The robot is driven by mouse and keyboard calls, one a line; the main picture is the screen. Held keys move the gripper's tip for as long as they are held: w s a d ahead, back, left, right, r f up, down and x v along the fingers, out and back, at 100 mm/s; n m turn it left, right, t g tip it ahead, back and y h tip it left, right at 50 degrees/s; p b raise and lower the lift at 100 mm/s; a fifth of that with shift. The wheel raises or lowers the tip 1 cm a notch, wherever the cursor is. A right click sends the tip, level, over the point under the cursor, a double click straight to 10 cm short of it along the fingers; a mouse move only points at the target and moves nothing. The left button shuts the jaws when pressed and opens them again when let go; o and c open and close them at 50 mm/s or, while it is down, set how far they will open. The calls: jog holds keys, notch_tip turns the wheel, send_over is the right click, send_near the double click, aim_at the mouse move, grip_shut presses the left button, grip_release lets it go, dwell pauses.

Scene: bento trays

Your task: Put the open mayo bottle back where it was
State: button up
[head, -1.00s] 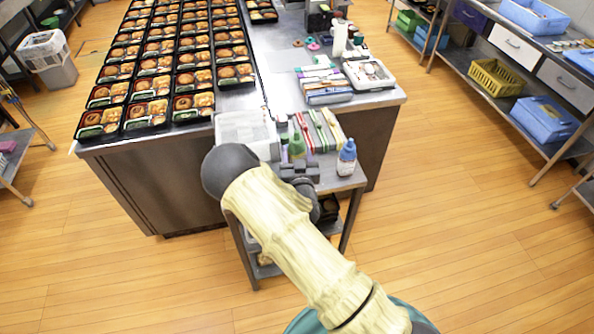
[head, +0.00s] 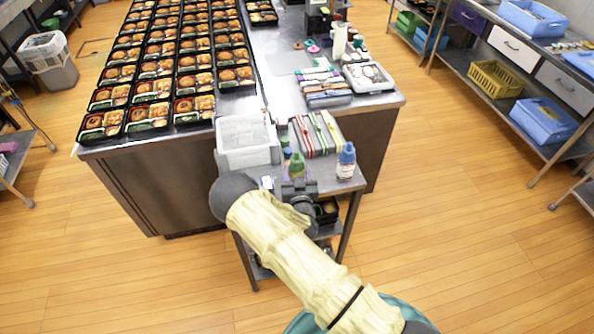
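My gripper (head: 298,188) is over the near part of the small metal cart. A bottle with a green tapered top (head: 297,165) stands upright just beyond it, in line with it. The gripper hides the lower part of this bottle, and the fingers' hold cannot be made out. A small dark-blue-topped item (head: 287,153) shows just left of it. A white bottle with a blue cap (head: 346,162) stands upright at the cart's right edge, apart from the gripper. No label is readable, so I cannot tell which bottle is the mayo.
A translucent white bin (head: 248,157) sits at the cart's left, with striped packs (head: 318,133) beside it. Rows of filled bento trays (head: 150,118) cover the counter (head: 160,170) behind. The floor right of the cart is clear.

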jog(key=shift+f, duration=0.15)
jog(key=o, duration=0.6)
jog(key=shift+c, duration=0.2)
jog(key=shift+r, duration=0.2)
jog(key=s+d+b, duration=0.1)
jog(key=s+b, duration=0.3)
jog(key=s, duration=0.8)
jog(key=shift+d, duration=0.35)
